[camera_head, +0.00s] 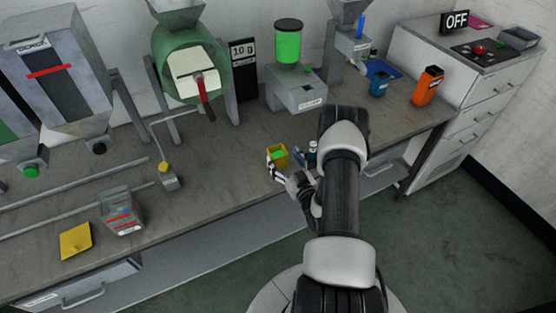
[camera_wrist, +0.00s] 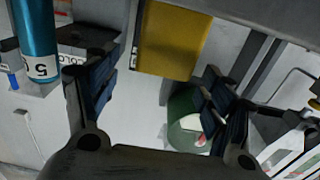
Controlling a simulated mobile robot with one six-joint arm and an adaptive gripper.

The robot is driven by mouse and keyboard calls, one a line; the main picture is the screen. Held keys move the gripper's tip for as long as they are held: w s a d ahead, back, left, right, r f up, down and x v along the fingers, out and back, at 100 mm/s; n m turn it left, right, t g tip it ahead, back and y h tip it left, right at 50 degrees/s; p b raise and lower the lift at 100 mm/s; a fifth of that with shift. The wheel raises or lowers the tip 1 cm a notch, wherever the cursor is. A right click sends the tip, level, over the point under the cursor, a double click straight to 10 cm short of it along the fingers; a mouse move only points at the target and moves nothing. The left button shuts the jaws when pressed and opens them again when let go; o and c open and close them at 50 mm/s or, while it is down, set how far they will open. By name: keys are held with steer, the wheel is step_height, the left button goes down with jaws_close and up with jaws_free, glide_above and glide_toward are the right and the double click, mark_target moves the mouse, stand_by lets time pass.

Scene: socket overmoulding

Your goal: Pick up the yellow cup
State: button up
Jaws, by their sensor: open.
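The yellow cup (camera_head: 277,152) stands on the grey workbench, with green showing inside its top. In the wrist view, the yellow cup (camera_wrist: 174,45) is just beyond and between my fingertips, nearer the top of the picture. My gripper (camera_head: 285,165) is at the cup's near side, low over the bench. In the wrist view, my gripper (camera_wrist: 162,95) has its two dark fingers spread wide with nothing held. I cannot tell whether a finger touches the cup. The arm hides part of the bench to the right.
A small dark blue container with a white label (camera_head: 312,148) stands close right of the gripper; a blue cylinder (camera_wrist: 37,40) shows in the wrist view. A grey machine (camera_head: 297,95) and green drum (camera_head: 178,75) stand behind. Bench left of the cup (camera_head: 225,160) is clear.

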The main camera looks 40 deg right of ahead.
mark_target(278, 151)
steer(key=b+x, duration=0.1)
steer(key=x, duration=0.3)
steer(key=shift+w+f, duration=0.1)
steer(key=shift+w, duration=0.25)
steer(key=c, duration=1.2)
